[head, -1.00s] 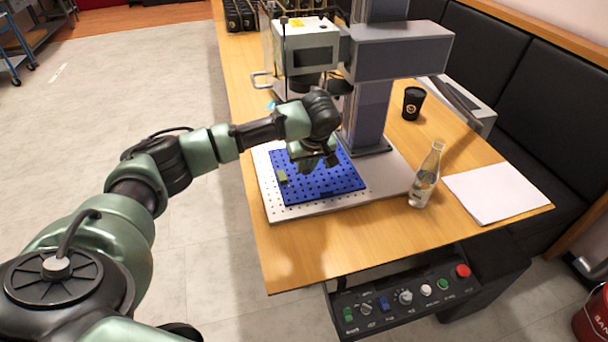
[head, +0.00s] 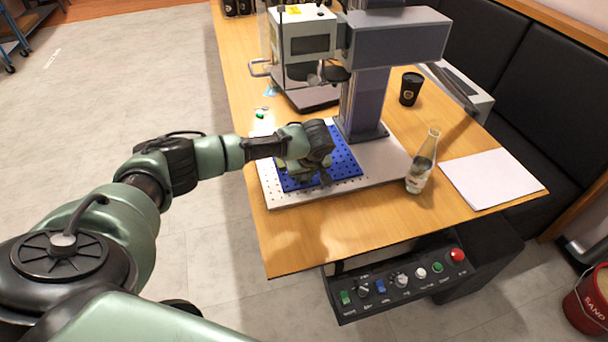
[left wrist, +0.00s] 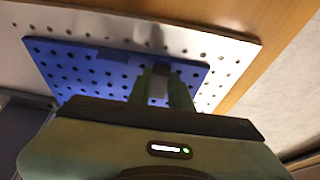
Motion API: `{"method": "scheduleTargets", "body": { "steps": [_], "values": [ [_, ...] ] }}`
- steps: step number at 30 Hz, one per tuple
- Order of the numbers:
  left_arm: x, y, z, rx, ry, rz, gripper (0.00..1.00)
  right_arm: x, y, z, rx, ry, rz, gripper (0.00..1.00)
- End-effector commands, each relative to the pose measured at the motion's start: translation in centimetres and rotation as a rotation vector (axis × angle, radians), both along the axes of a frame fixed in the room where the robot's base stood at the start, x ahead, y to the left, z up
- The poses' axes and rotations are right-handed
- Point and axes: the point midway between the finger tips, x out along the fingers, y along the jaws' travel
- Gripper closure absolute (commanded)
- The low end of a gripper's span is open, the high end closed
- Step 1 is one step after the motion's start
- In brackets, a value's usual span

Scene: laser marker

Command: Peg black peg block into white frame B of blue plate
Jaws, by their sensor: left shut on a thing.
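The blue plate (head: 347,162) with rows of holes lies on the white perforated base (head: 385,168), below the grey machine head. My left gripper (head: 308,180) points down close over the plate's front part and covers much of it. In the left wrist view, the fingers (left wrist: 162,86) are shut on a small dark piece (left wrist: 163,70), taken as the black peg block. A pale grey patch (left wrist: 157,90) shows between the fingers; I cannot tell what it is. White frame B cannot be made out, nor whether the block touches the plate. My right gripper is not in view.
The machine column (head: 364,105) stands just behind the plate. A glass bottle (head: 421,165), white paper (head: 490,180) and black cup (head: 411,88) are to the right. A control panel (head: 400,284) hangs at the table's front. The wooden table's front strip is clear.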

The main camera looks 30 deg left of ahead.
Motion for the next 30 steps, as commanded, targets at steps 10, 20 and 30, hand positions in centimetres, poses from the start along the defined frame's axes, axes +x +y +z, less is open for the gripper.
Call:
{"method": "scheduleTargets", "body": {
  "steps": [10, 20, 30],
  "values": [
    [0.0, 0.0, -0.4, -0.001, -0.001, 0.000, 0.58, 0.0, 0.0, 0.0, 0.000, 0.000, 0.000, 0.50],
    [0.1, 0.0, -0.6, 0.002, -0.002, -0.001, 0.58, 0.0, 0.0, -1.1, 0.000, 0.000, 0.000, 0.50],
    [-1.1, -1.0, 4.7, -0.002, -0.003, -0.002, 0.58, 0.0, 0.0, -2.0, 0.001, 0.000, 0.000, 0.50]
  ]
}}
